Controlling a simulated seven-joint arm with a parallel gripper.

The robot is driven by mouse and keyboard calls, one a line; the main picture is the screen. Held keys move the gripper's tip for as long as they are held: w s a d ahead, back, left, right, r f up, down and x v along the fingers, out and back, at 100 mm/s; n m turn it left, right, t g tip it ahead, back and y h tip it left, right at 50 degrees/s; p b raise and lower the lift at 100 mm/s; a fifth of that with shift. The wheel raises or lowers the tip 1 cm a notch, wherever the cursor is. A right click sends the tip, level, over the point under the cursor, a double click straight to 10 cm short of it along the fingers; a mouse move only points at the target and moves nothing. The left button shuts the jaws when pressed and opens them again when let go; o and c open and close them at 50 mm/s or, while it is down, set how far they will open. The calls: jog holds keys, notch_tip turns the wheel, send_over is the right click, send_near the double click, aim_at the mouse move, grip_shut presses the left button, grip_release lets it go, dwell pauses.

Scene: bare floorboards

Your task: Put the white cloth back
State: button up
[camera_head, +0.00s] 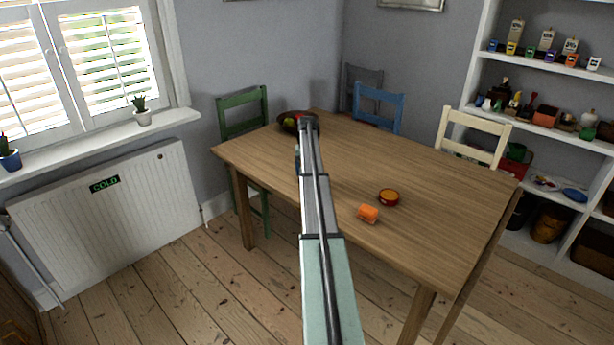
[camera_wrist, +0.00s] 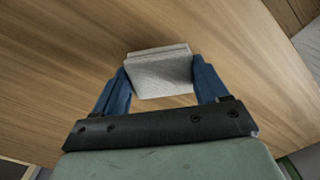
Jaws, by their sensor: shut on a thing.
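The white cloth (camera_wrist: 162,78) is a small folded, block-like piece. It shows in the wrist view between the two blue fingers of my gripper (camera_wrist: 160,72), which are shut on it from both sides. Wooden tabletop lies behind the cloth in that view; I cannot tell whether the cloth touches it. In the head view, my arm hides the cloth and nearly all of my gripper; only a bit of blue shows at the arm's left side, over the left part of the wooden table (camera_head: 440,200).
A dark bowl with fruit (camera_head: 288,122) is at the table's far left corner. Green (camera_head: 240,118), blue (camera_head: 378,104) and cream (camera_head: 470,138) chairs surround it. The right tabletop is clear.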

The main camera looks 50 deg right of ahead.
jog(key=shift+f, duration=1.4)
jog(key=shift+f, duration=0.1)
jog(key=o, duration=1.1)
notch_tip(320, 180, up, 12)
jog(key=shift+r, duration=0.1)
